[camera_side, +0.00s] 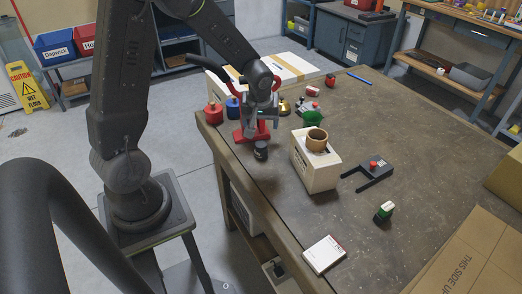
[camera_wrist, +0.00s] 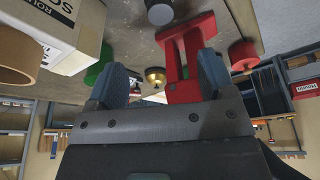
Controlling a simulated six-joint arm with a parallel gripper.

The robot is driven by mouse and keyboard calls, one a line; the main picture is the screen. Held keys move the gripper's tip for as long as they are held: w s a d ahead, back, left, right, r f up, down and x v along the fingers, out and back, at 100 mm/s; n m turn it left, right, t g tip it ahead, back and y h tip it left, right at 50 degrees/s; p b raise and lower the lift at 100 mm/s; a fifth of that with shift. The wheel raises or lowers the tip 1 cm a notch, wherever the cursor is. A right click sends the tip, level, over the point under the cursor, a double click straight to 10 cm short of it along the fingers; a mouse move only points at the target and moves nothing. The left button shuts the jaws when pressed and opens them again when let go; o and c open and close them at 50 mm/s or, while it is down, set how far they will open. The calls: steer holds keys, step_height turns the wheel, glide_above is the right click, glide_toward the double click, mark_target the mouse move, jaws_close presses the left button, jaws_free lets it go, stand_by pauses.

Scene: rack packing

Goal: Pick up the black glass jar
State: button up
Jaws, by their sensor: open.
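The black glass jar (camera_side: 261,150) stands upright on the workbench near its left edge, in front of the red stand. In the wrist view a dark jar with a grey top (camera_wrist: 159,13), which looks like the same one, shows at the top edge, partly cut off. My gripper (camera_side: 262,122) is above the bench behind the jar, close to the red stand. In the wrist view its two blue-grey fingers (camera_wrist: 165,78) are spread apart with nothing held between them. The jar is outside the fingers.
A red stand (camera_side: 240,134) is right beside my gripper. A pale box (camera_side: 316,171) with a tan ring (camera_side: 317,139) stands right of the jar. Red and blue pots, a brass item and a green object (camera_side: 312,118) are behind.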

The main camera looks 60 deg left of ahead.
mark_target(261, 145)
steer(key=x, duration=0.7)
steer(key=shift+f, duration=0.35)
steer(key=shift+s+x, duration=0.15)
steer(key=shift+x, duration=1.2)
steer(key=shift+s+x, duration=0.15)
steer(key=shift+x, duration=1.2)
steer(key=shift+d+f, duration=0.1)
steer(key=shift+d, duration=0.1)
steer(key=c, duration=1)
